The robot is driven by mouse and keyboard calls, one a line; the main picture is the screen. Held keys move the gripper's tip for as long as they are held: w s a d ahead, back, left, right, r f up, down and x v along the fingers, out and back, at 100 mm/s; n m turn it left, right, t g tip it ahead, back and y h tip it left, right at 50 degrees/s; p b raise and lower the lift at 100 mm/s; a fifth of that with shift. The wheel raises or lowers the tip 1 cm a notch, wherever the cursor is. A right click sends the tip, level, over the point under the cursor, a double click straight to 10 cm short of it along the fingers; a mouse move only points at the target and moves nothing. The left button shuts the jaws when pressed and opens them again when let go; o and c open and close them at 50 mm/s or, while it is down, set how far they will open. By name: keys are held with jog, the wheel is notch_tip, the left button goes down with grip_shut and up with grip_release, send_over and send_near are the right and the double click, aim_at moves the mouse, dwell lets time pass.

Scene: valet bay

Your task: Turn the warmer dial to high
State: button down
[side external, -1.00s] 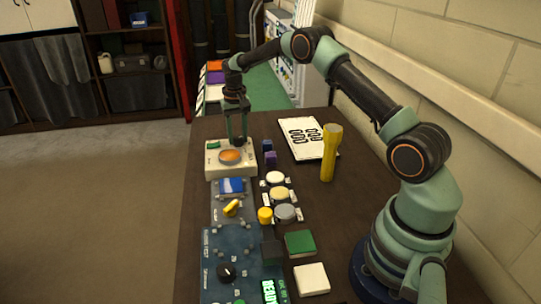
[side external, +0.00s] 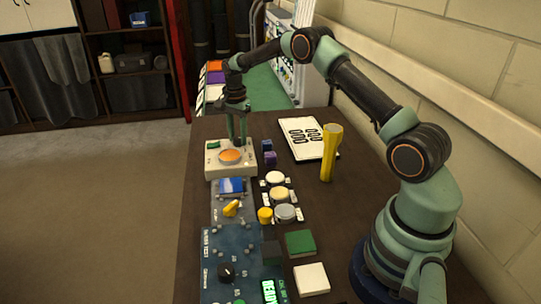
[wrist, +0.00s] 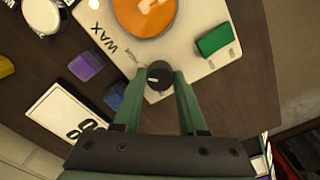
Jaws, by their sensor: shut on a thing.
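The wax warmer (side external: 213,171) is a white box with an orange wax disc (side external: 231,156) and a green block (side external: 212,144) on top. In the wrist view, the warmer's panel (wrist: 185,62) shows the word WAX and small markings around a black round dial (wrist: 160,75). The dial has a short white pointer line, which lies toward the lower left of the knob in that view. My gripper (side external: 238,141) is down at the warmer's far edge. In the wrist view its green fingertips (wrist: 161,80) are shut on the dial, one on each side. The side view hides the dial.
Small blue and purple blocks (side external: 269,156) stand just right of the warmer. A white sheet (side external: 300,136) and an upright yellow cylinder (side external: 330,154) are further right. A panel with a yellow knob (side external: 231,208) and several round buttons lie nearer the camera.

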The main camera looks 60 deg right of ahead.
aim_at(238, 137)
jog(key=shift+r+m, duration=0.1)
jog(key=shift+m, duration=0.5)
jog(key=shift+c, duration=2.3)
grip_release()
notch_tip(238, 137, up, 12)
